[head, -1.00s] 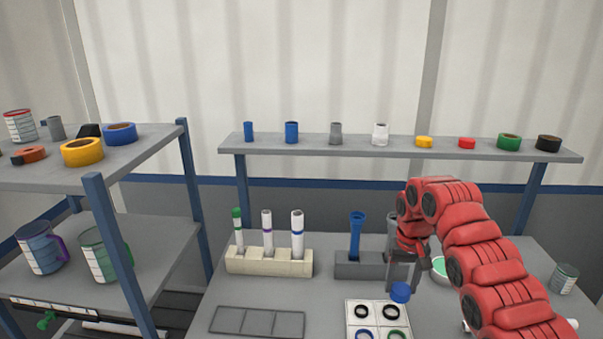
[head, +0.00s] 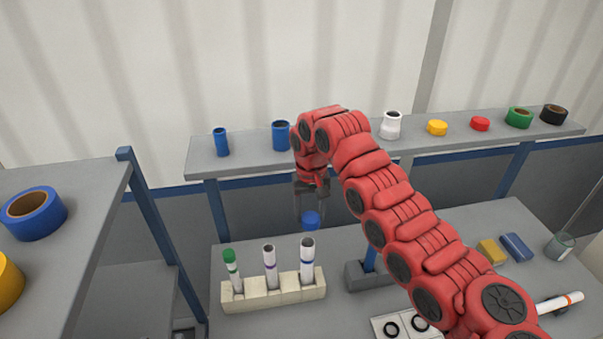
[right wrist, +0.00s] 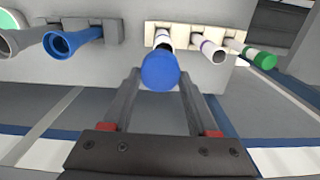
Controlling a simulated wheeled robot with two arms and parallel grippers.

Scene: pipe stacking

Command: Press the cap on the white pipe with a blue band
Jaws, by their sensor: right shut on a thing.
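The white pipe with a blue band (head: 307,265) stands open-topped in the right slot of the cream rack (head: 290,298). It also shows in the right wrist view (right wrist: 164,34), partly hidden behind the cap. My right gripper (head: 312,212) is shut on the blue cap (head: 311,220), just above that pipe's mouth in the head view. In the right wrist view the cap (right wrist: 160,71) sits between the fingertips and overlaps the pipe's top end; I cannot tell whether they touch. My left gripper is not in view.
A white pipe with a purple band (head: 270,268) and a green-capped pipe (head: 232,268) stand close by in the same rack. A dark grey holder (head: 358,278) with a blue pipe (head: 370,258) is to the right. A shelf (head: 250,160) with blue pipes and tape rolls runs behind.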

